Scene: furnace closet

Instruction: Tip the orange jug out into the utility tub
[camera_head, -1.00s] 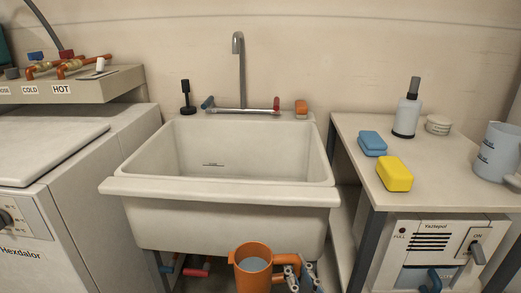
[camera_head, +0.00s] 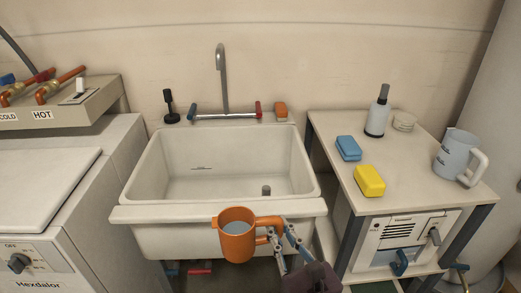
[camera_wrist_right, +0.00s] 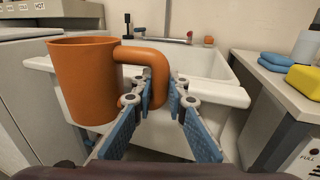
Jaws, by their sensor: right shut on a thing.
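The orange jug (camera_head: 236,243) is upright in front of the utility tub's front rim, with pale bluish liquid inside. It also shows in the right wrist view (camera_wrist_right: 88,82). My right gripper (camera_head: 278,238) is shut on the jug's handle, at the jug's right side; the gripper shows in the wrist view too (camera_wrist_right: 160,98). The white utility tub (camera_head: 160,214) stands behind the jug. Its basin looks empty, with a dark drain piece at the bottom right. My left gripper is not in view.
A grey faucet (camera_head: 221,75) rises behind the tub. A white washer (camera_head: 45,190) stands at left. The space above the basin is clear.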

